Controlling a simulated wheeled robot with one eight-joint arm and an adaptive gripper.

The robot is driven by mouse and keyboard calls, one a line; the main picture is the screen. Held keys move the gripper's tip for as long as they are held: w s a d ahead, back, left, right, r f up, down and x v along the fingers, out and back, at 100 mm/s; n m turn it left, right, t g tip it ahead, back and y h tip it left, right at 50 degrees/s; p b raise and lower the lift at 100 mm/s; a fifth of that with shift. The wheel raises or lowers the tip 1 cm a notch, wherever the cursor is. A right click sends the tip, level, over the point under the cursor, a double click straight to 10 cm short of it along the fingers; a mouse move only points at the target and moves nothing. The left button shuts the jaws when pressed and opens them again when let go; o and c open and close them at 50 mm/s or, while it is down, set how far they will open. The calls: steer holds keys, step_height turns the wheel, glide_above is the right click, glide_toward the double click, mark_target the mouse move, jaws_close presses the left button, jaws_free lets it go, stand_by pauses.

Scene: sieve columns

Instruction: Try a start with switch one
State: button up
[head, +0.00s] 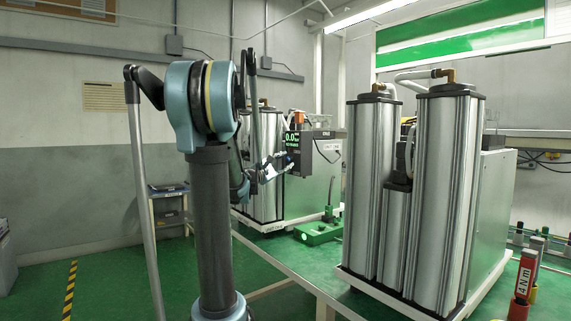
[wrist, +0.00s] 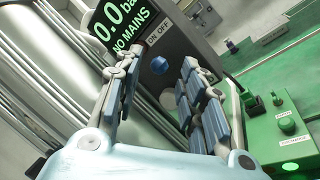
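A dark control box (head: 316,150) on the far sieve column unit has a display (head: 292,138) that reads 0.0. In the wrist view the display (wrist: 118,30) reads "0.0 ba" and "NO MAINS". Below it a round blue knob (wrist: 159,65) sits on the box front near "ON OFF" lettering. No label "one" can be read. My gripper (wrist: 150,75) is open and empty, its fingers spread on either side of the knob in the picture. In the head view my gripper (head: 278,163) is close to the box front. I cannot tell whether it touches the knob.
A green box (wrist: 288,125) with labelled buttons and a lit green lamp stands right of my gripper; the head view shows it low beside the unit (head: 318,232). A second column unit (head: 428,190) stands nearer, right. A red "4 Nm" tool (head: 523,280) is at front right.

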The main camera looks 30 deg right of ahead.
steer(key=v, duration=0.8)
steer(key=shift+a+f, duration=0.1)
steer(key=s+a+f+m+g+y, duration=0.1)
steer(key=s+a+f+m+y, duration=0.25)
steer(key=s+a+f, duration=0.45)
steer(key=s+a+f+m+g+y, duration=0.1)
steer(key=s+a+f+m+y, duration=0.3)
steer(key=a+f, duration=0.45)
steer(key=s+a+f+m+g+y, duration=0.2)
steer(key=s+a+f+y, duration=0.35)
steer(key=f, duration=0.55)
steer(key=s+a+f+y, duration=0.3)
steer(key=s+a, duration=0.1)
steer(key=a, duration=0.2)
steer(key=s+a+f+y, duration=0.3)
steer(key=s+a+f, duration=0.1)
steer(key=a, duration=0.3)
steer(key=shift+m+g, duration=0.35)
steer(key=shift+g, duration=0.05)
steer(key=shift+a+f, duration=0.1)
steer(key=shift+w+f, duration=0.15)
steer(key=shift+w, duration=0.25)
